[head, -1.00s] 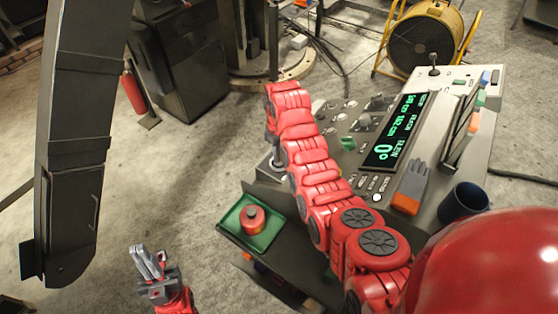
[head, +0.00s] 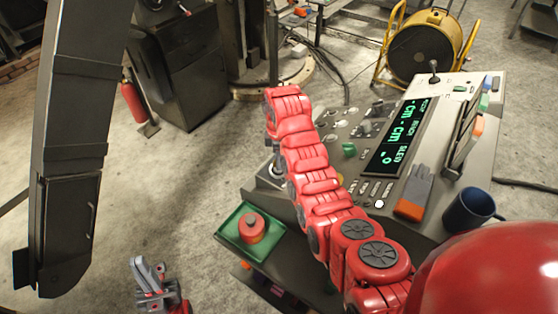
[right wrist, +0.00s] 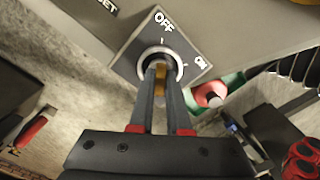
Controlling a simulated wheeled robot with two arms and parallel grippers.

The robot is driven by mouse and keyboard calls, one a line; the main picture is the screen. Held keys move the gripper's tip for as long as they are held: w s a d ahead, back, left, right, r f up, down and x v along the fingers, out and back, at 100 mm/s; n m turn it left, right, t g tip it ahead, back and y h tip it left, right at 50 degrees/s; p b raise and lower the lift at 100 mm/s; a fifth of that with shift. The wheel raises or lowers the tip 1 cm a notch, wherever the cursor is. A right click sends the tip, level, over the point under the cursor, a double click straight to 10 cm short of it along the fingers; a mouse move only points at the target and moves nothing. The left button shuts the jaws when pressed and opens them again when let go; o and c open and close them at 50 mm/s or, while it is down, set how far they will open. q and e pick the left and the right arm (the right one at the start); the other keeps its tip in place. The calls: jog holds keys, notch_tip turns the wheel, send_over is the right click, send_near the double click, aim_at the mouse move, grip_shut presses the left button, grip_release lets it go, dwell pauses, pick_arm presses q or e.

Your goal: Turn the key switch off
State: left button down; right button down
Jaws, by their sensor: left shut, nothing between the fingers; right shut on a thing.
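The key switch (right wrist: 180,67) is a silver ring on a dark square plate (right wrist: 129,60). The plate reads OFF at the upper left and ON at the right. My right gripper (right wrist: 161,88) is shut on the orange key (right wrist: 160,70) at the switch. The key's slot is hidden by the fingers, so its exact angle is hard to read. In the head view my right arm hides most of the switch area. My left gripper (head: 150,277) is shut and empty, low at the left, away from the console (head: 425,228).
A green tray (head: 226,229) with a red round thing (head: 251,228) sits at the console's near left. Open floor is at the left.

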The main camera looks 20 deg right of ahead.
jog(key=shift+n, duration=0.5)
jog(key=c, duration=0.9)
grip_release()
jog(key=shift+o, duration=0.2)
notch_tip(320, 180, up, 10)
jog(key=p, duration=0.7)
jog(key=shift+d+f, duration=0.1)
jog(key=shift+f, duration=0.15)
notch_tip(320, 180, up, 8)
jog(key=b, duration=0.1)
jog(key=shift+b, duration=0.3)
